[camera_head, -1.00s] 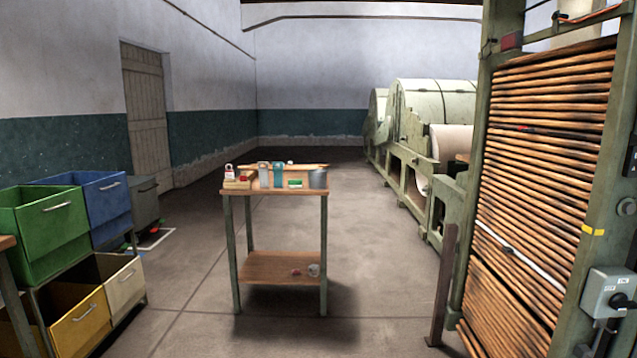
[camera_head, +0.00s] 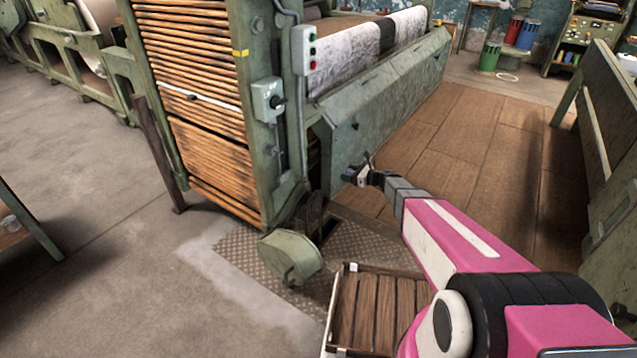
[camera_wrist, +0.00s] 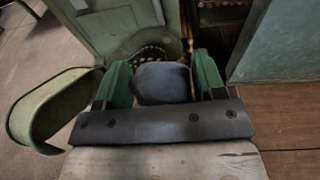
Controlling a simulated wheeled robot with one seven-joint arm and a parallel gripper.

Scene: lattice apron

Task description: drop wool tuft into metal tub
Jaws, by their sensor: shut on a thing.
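My gripper (camera_head: 360,174) is out ahead of the pink arm, in front of the green machine. In the wrist view my gripper (camera_wrist: 164,85) has its two green fingers on either side of a rounded dark grey-blue lump, the wool tuft (camera_wrist: 162,82), and is shut on it. The tuft is hard to make out in the head view. No metal tub can be made out for sure now; a grey tub-like vessel stood on the small table's top in the earlier head view, and that top is out of frame now.
The green machine (camera_head: 385,95) with its slatted side stands close beyond my gripper. A rounded green guard (camera_head: 290,258) juts out low at its corner. A slatted wooden platform (camera_head: 362,308) lies below my arm. Open concrete floor lies left, up to the small table's lower shelf (camera_head: 12,237).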

